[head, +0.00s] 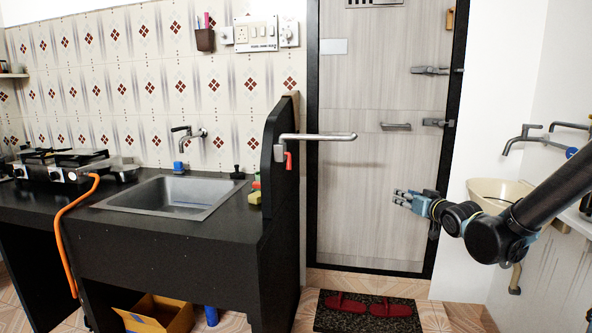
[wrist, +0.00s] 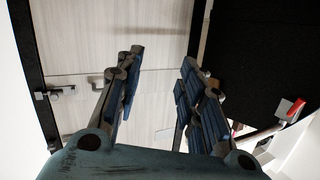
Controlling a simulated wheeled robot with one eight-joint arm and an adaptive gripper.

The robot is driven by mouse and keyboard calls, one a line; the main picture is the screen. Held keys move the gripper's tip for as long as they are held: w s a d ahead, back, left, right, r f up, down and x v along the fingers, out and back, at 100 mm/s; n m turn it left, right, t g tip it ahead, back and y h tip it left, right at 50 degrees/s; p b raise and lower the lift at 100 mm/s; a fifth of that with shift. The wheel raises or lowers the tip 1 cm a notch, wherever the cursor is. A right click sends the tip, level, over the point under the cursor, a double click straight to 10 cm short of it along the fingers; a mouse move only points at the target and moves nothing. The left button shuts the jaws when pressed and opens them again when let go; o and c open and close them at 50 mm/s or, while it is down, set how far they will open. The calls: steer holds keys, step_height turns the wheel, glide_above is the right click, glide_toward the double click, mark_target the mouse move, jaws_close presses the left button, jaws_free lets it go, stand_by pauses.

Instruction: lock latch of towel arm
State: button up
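The towel arm (head: 320,136) is a grey metal bar on the edge of a black upright panel. It sticks out to the right, roughly level, in front of the door. Its red latch (head: 289,160) hangs just below the bar's mount. In the wrist view the red latch (wrist: 297,109) and part of the towel arm (wrist: 258,137) show at the lower right, outside the fingers. My gripper (head: 398,198) is to the right of and lower than the bar's free end, apart from it. In the wrist view my gripper (wrist: 160,68) is open with nothing between its fingers.
The black panel (head: 281,150) stands at the end of a black counter with a steel sink (head: 172,196). A grey door (head: 360,190) with bolts is behind. A cream basin (head: 498,192) is at right. Red slippers lie on a dark mat (head: 366,318).

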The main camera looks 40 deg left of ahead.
steer(key=s+a+r+n+g+y, duration=0.2)
steer(key=s+a+y, duration=0.7)
steer(key=s+a, duration=0.9)
steer(key=s+n+g, duration=0.2)
steer(key=g, duration=0.1)
steer(key=shift+s+n+y, duration=0.2)
steer(key=shift+n+y, duration=0.2)
